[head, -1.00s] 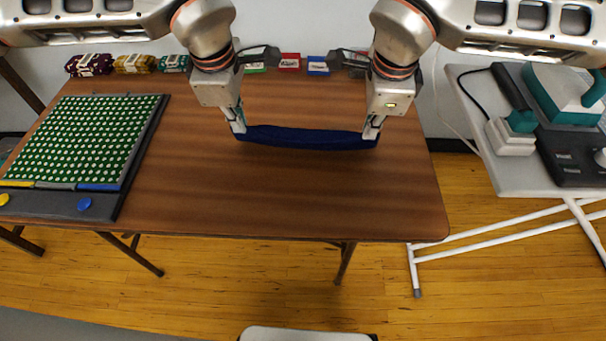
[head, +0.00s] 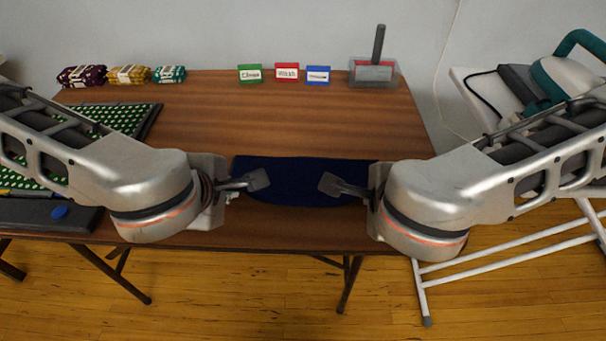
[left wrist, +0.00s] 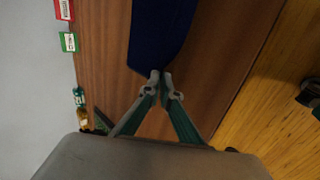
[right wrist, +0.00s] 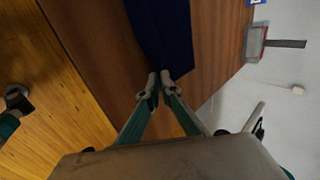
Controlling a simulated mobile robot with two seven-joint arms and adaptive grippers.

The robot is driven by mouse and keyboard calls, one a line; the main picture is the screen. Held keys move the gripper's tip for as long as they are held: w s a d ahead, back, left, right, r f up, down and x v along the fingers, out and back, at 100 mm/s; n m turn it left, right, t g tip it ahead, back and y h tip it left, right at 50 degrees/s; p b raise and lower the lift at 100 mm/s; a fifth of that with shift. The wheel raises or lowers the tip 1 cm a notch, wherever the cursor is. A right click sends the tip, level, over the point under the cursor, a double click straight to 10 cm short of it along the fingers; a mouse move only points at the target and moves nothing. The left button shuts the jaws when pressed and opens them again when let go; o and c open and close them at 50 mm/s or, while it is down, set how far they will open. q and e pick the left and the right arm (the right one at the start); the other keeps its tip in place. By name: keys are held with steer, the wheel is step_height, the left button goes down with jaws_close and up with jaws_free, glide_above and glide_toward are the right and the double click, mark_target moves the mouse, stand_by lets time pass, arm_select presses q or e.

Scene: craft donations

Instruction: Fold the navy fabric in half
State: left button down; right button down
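The navy fabric (head: 300,185) spans between my two wrists over the front half of the table, as a dark band with a curved lower edge. In the left wrist view the fingertips of my left gripper (left wrist: 160,76) meet at one end of the navy fabric (left wrist: 160,35). In the right wrist view the fingertips of my right gripper (right wrist: 165,76) meet at the other end of the navy fabric (right wrist: 160,35). Both look shut on it. I cannot tell how much of the fabric touches the table.
The brown table (head: 210,110) is clear behind the fabric. Small green (head: 250,74), red (head: 287,73) and blue (head: 318,75) signs stand at the back, beside a tray with an upright handle (head: 379,45). A green dotted board (head: 120,117) lies left; wrapped bundles (head: 128,75) stand behind it.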

arm_select(q)
steer(key=shift+s+a+f, duration=0.15)
steer(key=shift+s+f, duration=0.05)
steer(key=shift+f, duration=0.05)
arm_select(e)
steer(key=shift+s+f, duration=0.25)
steer(key=shift+f, duration=0.05)
arm_select(q)
steer(key=c, duration=2)
jaws_free()
arm_select(e)
steer(key=c, duration=2)
jaws_free()
